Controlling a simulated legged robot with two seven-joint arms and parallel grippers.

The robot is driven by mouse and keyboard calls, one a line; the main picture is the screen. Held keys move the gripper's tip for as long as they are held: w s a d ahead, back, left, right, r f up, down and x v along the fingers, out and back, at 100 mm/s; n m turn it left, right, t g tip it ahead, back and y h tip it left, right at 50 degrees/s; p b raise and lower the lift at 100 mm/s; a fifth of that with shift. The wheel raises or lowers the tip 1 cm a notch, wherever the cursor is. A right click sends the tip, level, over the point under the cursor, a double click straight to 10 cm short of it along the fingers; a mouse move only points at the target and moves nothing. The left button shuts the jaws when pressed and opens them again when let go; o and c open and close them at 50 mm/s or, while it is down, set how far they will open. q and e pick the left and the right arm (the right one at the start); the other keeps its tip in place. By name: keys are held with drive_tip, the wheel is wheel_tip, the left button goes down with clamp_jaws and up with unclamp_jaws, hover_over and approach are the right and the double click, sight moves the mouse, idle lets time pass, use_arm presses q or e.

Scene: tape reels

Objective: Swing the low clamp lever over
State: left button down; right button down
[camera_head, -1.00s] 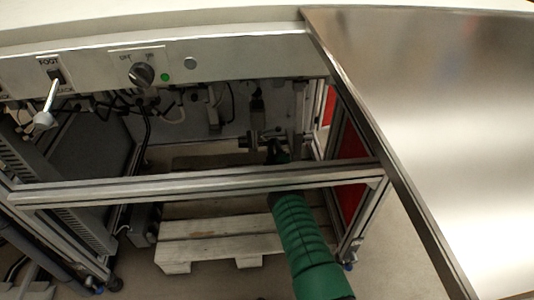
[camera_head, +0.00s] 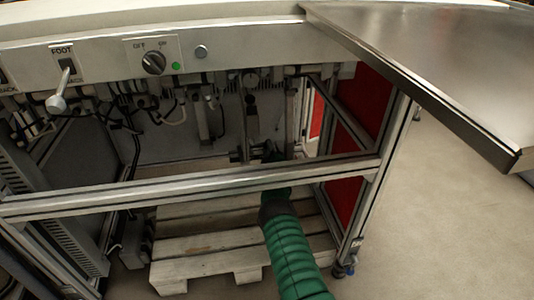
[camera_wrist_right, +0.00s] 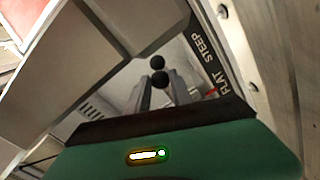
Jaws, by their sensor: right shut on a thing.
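My right arm reaches under the bench, below the front crossbar, and its gripper (camera_head: 270,152) is small and dark there. In the right wrist view the fingers of my right gripper (camera_wrist_right: 160,90) are shut on the clamp lever, at a dark round knob (camera_wrist_right: 160,80) between the tips. A second dark round shape (camera_wrist_right: 157,62) shows just beyond it. A dark strip lettered STEEP and FLAT (camera_wrist_right: 210,68) runs to the right of the fingers. The lever's shaft and pivot are hidden or too small to make out. My left gripper is not in view.
A metal crossbar (camera_head: 190,187) runs above my right forearm. A wooden pallet (camera_head: 205,250) lies on the floor below. Cables and fittings hang under the panel (camera_head: 110,60) with its switch and knob. A steel tabletop (camera_head: 440,60) juts out at the right. The floor at the right is clear.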

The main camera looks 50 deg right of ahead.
drive_tip(key=shift+w+r, duration=0.15)
drive_tip(key=shift+r, duration=0.2)
drive_tip(key=c, duration=1.3)
unclamp_jaws()
drive_tip(key=shift+o, duration=0.8)
drive_tip(key=shift+f, duration=0.15)
drive_tip(key=shift+f, duration=0.1)
